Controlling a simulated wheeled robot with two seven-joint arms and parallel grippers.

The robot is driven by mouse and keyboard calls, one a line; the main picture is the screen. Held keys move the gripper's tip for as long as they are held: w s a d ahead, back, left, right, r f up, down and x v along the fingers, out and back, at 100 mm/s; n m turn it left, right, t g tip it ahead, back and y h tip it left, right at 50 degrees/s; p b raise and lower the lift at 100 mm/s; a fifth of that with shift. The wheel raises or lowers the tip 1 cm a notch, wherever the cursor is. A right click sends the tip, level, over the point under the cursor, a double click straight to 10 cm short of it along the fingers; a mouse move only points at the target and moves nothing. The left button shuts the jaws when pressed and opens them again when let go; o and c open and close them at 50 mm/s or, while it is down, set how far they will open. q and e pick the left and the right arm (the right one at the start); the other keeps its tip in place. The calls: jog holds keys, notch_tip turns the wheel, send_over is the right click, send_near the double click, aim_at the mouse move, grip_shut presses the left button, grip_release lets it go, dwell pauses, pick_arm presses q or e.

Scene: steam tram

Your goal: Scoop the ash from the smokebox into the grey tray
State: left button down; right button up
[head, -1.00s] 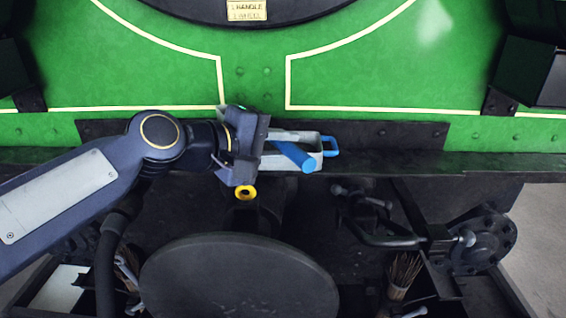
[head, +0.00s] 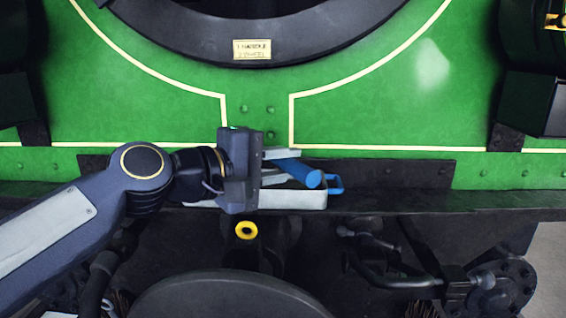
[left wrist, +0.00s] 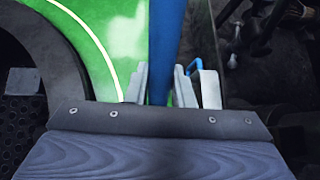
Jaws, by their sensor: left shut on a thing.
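My left gripper (head: 288,168) is shut on a thick blue handle (head: 310,178), in front of the green engine front and over the grey tray. The handle also shows between the two fingers in the left wrist view (left wrist: 165,45). What the handle belongs to is hidden by the gripper. The grey tray (head: 300,200) is on the dark ledge, partly behind and below my gripper, with a blue loop at its right end. Its inside is mostly hidden. The dark smokebox ring (head: 300,48) is at the top, only its lower part in view. No ash is visible. My right gripper is out of view.
The dark ledge (head: 400,202) runs across below the green front. A yellow plate (head: 252,48) is on the ring. Below are a round dark buffer (head: 230,300), a yellow-rimmed fitting (head: 246,230) and black coupling gear (head: 395,270). The ledge right of the tray is clear.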

aim_at(310, 177)
pick_arm(q)
jog(key=s+d+r+p, duration=0.4)
jog(key=s+r+p, duration=0.1)
jog(key=s+p, duration=0.3)
jog(key=shift+s+d+p, duration=0.35)
jog(key=shift+s+p, duration=0.05)
jog(key=shift+p, duration=0.2)
jog(key=shift+r, duration=0.1)
dwell(1.2)
